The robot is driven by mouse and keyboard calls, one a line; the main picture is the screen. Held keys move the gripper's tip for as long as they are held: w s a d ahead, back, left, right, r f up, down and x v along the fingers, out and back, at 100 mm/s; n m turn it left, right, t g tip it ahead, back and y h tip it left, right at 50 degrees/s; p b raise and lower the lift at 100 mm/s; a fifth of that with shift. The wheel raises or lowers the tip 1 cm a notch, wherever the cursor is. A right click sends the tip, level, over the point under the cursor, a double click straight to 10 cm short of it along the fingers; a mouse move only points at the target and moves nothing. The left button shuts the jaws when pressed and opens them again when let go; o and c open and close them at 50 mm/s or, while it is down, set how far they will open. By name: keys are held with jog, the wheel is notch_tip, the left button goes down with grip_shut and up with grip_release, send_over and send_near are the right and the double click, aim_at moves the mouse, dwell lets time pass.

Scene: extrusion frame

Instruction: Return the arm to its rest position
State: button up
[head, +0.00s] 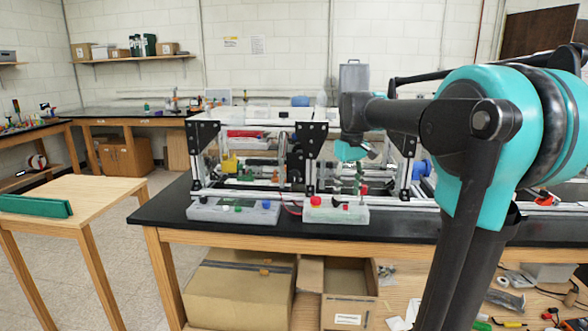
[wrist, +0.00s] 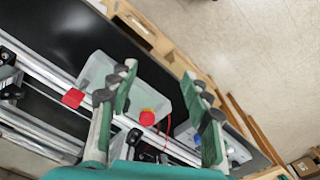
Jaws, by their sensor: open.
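My gripper (wrist: 159,76) is open in the wrist view. Below the fingers is a pale control box with a red button (wrist: 148,117). In the head view my arm reaches in from the right. Its teal wrist end (head: 349,150) is by the aluminium extrusion frame (head: 300,191), above the control box with the red button (head: 347,215).
The frame stands on a black-topped bench (head: 165,208). A second control box (head: 232,212) lies left of the red-button box. Cardboard boxes (head: 240,285) sit under the bench. A wooden table (head: 100,195) with a green block (head: 35,206) stands left, with open floor between.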

jog(key=s+d+f+m+t, duration=0.1)
jog(key=s+f+m+t, duration=0.1)
jog(key=s+f, duration=0.8)
jog(key=s+d+f+m+t, duration=0.1)
jog(key=s+d+f+m, duration=0.1)
jog(key=s+f, duration=0.9)
notch_tip(320, 180, down, 6)
jog(key=shift+r+m+t, duration=0.25)
jog(key=shift+m+t, duration=0.15)
dwell(1.3)
